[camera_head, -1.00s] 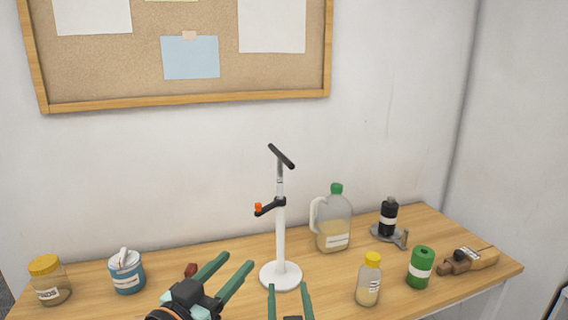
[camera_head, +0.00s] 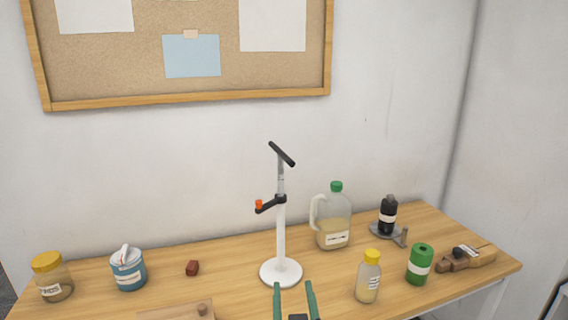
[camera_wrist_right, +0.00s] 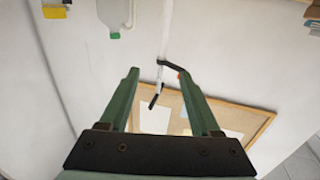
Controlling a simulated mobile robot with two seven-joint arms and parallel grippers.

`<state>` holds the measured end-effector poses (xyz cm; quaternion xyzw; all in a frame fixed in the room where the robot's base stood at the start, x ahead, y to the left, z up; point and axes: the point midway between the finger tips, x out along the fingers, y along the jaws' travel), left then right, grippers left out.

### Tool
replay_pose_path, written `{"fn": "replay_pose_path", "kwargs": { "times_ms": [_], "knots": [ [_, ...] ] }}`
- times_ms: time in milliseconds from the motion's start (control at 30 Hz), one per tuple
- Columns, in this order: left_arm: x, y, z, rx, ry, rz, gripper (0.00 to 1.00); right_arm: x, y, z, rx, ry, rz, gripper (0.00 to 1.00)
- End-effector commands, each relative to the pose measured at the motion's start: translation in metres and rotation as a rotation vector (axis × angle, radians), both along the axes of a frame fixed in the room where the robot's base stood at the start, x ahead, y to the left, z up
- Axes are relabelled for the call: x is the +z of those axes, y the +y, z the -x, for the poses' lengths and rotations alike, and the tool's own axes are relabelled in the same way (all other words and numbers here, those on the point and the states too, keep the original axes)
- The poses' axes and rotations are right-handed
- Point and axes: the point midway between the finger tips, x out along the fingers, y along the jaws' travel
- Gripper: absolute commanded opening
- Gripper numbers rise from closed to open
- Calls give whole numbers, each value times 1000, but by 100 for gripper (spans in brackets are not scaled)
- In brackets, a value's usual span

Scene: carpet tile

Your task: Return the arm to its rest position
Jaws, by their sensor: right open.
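My right gripper (camera_head: 296,300) shows at the bottom middle of the head view, in front of the white stand. Its two green fingers are apart with nothing between them. In the right wrist view the gripper (camera_wrist_right: 166,95) is also open and empty, with the stand's pole and black arm beyond it. The white stand (camera_head: 281,240) is upright on the table, with a black top bar and an orange-tipped side arm. My left gripper is not in the head view.

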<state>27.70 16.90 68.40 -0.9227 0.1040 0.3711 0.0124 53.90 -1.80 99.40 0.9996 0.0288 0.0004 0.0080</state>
Motion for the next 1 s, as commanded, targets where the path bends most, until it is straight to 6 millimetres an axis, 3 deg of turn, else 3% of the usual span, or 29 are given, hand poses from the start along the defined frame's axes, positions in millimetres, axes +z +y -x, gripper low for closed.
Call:
{"fn": "replay_pose_path", "kwargs": {
  "times_ms": [33,300,667,800,1000],
  "knots": [
    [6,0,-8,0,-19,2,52,-10,-33,-10,-51,1,46,64],
    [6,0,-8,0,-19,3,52,-29,-149,-30,-211,0,206,64],
    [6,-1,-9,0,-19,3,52,-147,-148,20,-72,370,297,64],
    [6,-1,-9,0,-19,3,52,-197,-155,56,16,517,327,64],
    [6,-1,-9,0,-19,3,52,-256,-174,118,147,667,358,64]
  ]
}}
